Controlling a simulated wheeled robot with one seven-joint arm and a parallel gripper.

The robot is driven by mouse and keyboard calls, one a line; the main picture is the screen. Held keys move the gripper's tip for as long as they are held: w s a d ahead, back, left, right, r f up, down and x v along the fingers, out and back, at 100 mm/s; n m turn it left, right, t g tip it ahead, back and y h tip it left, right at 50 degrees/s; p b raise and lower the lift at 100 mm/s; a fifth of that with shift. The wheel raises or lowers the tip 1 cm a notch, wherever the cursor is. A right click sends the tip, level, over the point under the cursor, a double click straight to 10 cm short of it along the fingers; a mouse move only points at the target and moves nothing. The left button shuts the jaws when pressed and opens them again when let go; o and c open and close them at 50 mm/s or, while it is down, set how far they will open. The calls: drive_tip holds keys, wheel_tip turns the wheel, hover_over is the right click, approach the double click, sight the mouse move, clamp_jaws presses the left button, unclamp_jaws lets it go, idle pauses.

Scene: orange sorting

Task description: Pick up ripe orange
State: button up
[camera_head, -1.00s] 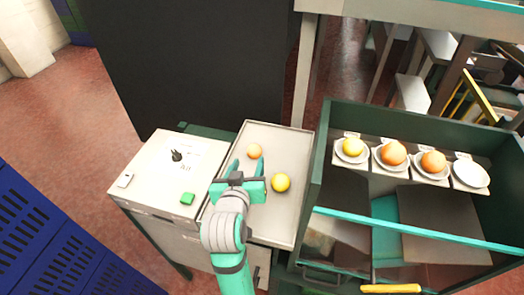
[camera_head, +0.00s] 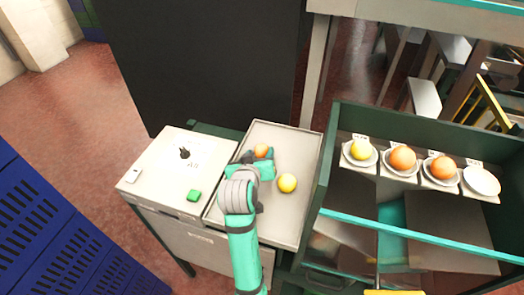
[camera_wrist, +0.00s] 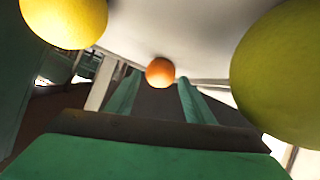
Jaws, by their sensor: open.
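An orange fruit (camera_head: 262,151) lies on the grey tray (camera_head: 290,135) toward its far end. It also shows in the wrist view (camera_wrist: 160,71), beyond and between my fingertips. My gripper (camera_head: 258,160) is open and low over the tray, just on the near side of the orange fruit. In the wrist view my fingers (camera_wrist: 158,95) have nothing between them. A yellow fruit (camera_head: 287,183) lies on the tray to the right of my gripper and fills the upper left of the wrist view (camera_wrist: 65,18). An olive-green fruit (camera_wrist: 280,75) is close on the right in the wrist view; I cannot make it out in the head view.
A green-walled crate (camera_head: 327,165) stands right of the tray. Inside are small plates: one with a yellow fruit (camera_head: 360,149), two with orange fruits (camera_head: 403,158) (camera_head: 442,167), and an empty plate (camera_head: 482,181). A white cabinet top (camera_head: 160,165) with a green button (camera_head: 193,196) is on the left.

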drive_tip(key=shift+x, duration=1.2)
drive_tip(key=c, duration=0.8)
drive_tip(key=shift+r, duration=0.1)
